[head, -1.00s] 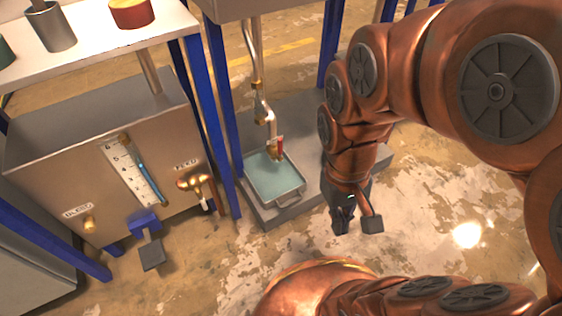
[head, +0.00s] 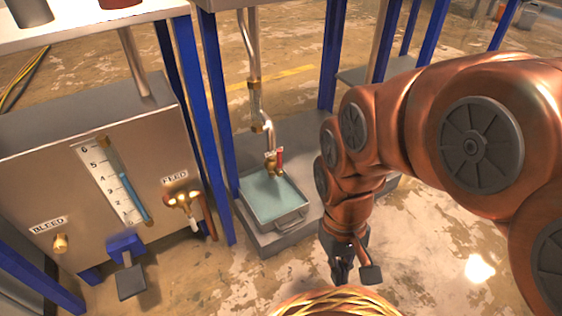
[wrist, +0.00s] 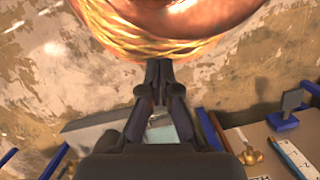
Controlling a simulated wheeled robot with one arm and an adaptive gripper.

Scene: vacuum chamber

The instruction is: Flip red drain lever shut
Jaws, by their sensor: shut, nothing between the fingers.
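The red drain lever (head: 280,155) is a small red handle on a brass valve (head: 271,163) at the lower end of a drain pipe. It stands roughly upright above a tray of pale green liquid (head: 299,219). My gripper (head: 342,281) points down to the right of the tray and nearer to me, apart from the lever. Its fingers are shut and empty, as the wrist view also shows (wrist: 158,66). The lever cannot be made out in the wrist view.
The tray stands on a grey base plate (head: 262,241) between blue posts (head: 228,115). A metal tank (head: 60,175) with a level gauge, bleed knob (head: 61,243) and feed valve (head: 184,200) stands at the left. Open floor lies right of the plate.

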